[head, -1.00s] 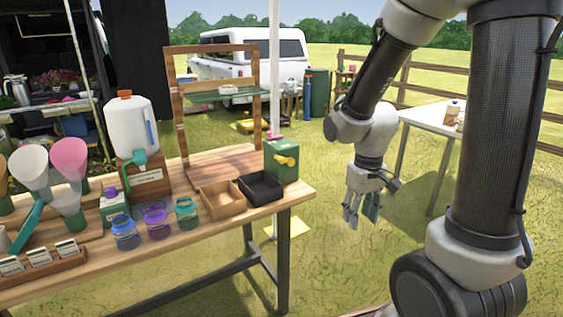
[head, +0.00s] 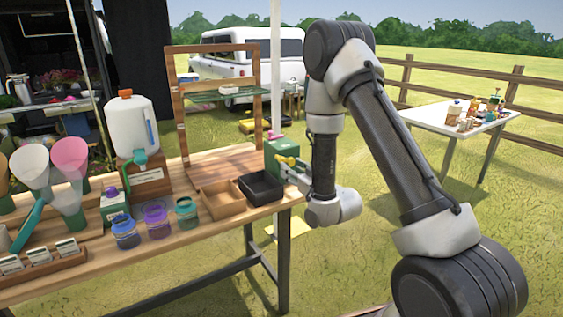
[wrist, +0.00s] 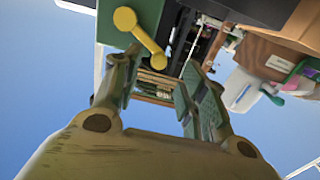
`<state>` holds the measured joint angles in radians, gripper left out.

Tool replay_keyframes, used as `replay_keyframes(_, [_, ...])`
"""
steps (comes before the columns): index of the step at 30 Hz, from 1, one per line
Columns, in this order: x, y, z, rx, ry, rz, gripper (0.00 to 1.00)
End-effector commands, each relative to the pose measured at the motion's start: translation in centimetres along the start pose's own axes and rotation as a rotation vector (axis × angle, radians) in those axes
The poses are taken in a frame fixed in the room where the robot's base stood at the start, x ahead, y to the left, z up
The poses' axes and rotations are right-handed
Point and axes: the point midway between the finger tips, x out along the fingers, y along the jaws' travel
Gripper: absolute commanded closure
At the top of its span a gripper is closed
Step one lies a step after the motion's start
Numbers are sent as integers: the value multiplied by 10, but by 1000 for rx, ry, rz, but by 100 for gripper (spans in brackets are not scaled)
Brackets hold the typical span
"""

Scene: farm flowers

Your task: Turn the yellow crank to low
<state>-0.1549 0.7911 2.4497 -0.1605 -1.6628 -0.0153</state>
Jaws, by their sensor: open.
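The yellow crank (head: 290,160) sits on the front of a green box (head: 280,146) at the right end of the wooden table. In the wrist view the crank (wrist: 140,38) runs slantwise from a round hub on the green box (wrist: 90,22) to a knob at its lower right end. My gripper (head: 285,170) is at the box, close to the crank. In the wrist view my gripper (wrist: 163,68) is open, with the crank's knob end between or just beyond the fingertips. I cannot tell whether they touch. Any low mark is not readable.
A black tray (head: 262,201) and a brown tray (head: 213,210) lie left of the green box. Several jars, a white jug (head: 127,125) and a wooden frame (head: 176,105) stand further left. A white table (head: 435,120) is at the back right. Grass lies open around.

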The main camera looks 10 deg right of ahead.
Motion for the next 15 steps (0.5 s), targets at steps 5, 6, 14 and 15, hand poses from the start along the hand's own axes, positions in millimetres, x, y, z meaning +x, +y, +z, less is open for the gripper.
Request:
replay_keyframes(5, [24,0,-3,-1,11,-1,58])
replay_keyframes(6, [31,0,-3,-1,11,-1,58])
replay_keyframes(14, [68,0,-2,0,8,0,58])
replay_keyframes(15, [71,0,-2,0,7,0,58])
